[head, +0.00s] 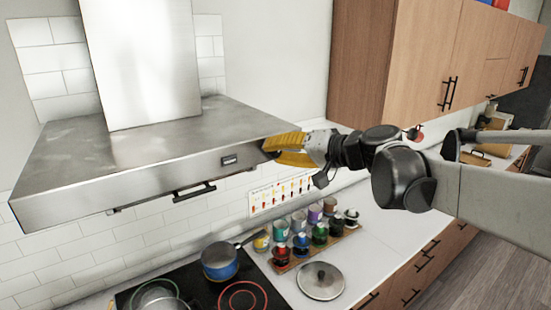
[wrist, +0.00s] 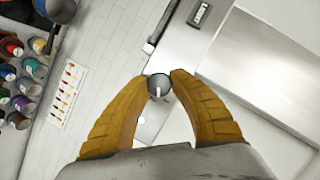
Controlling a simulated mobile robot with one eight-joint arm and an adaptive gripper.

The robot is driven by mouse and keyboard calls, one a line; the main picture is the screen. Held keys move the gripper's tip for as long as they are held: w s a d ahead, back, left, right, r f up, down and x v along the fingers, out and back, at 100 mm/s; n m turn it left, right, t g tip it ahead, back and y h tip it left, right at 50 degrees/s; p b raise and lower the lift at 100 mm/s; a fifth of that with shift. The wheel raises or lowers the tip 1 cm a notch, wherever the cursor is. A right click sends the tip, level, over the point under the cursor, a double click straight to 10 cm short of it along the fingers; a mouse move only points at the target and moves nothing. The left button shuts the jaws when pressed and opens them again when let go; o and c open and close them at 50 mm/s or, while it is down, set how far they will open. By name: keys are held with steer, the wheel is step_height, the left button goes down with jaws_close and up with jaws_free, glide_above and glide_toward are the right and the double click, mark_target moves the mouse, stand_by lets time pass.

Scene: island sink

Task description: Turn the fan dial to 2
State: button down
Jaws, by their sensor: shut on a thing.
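The fan dial (wrist: 159,84) is a small round grey knob with a pale pointer mark, on the front of the metal range hood (head: 150,165). In the wrist view the mark points toward the bottom of the picture. No number can be read at the dial. My gripper (wrist: 159,79) has its two yellow fingers on either side of the dial and is shut on it. In the head view my gripper (head: 268,147) is at the right end of the hood's front face, and its fingers hide the dial.
Below are a blue saucepan (head: 219,262) on the hob, a lid (head: 320,280) and a rack of several jars. Wooden cabinets (head: 415,60) hang behind my arm at right.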

steer(key=m+y+b, duration=0.2)
steer(key=m, duration=0.1)
steer(key=shift+f+m+b, duration=0.1)
steer(key=shift+m+b, duration=0.2)
steer(key=shift+b, duration=0.1)
stand_by(0.5)
steer(key=c, duration=1.4)
jaws_free()
steer(key=shift+a, duration=0.1)
steer(key=v, duration=1.2)
steer(key=shift+w, duration=0.1)
